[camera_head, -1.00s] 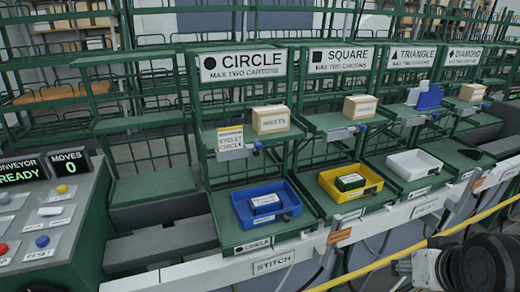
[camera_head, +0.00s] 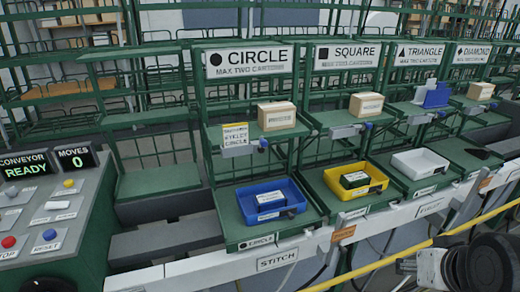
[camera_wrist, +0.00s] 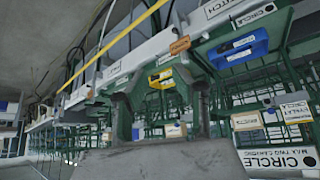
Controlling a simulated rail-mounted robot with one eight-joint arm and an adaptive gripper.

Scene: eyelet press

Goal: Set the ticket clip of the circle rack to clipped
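The circle rack has a sign reading CIRCLE (camera_head: 247,60). On its upper shelf front a ticket card (camera_head: 236,135) stands at the left, beside a grey clip with a blue knob (camera_head: 263,144). Whether the clip is open or clipped I cannot tell. In the wrist view the circle sign (camera_wrist: 278,160) and ticket card (camera_wrist: 297,112) appear upside down at the right. My gripper (camera_wrist: 162,108) has its two dark fingers spread apart with nothing between them. It is well away from the rack; the head view shows only part of my arm at the lower right.
A carton (camera_head: 277,116) sits on the circle shelf, with a blue tray (camera_head: 270,202) below. Square, triangle and diamond racks stand to the right. A control panel (camera_head: 45,215) is at the left. A yellow rail (camera_head: 390,260) crosses in front at the lower right.

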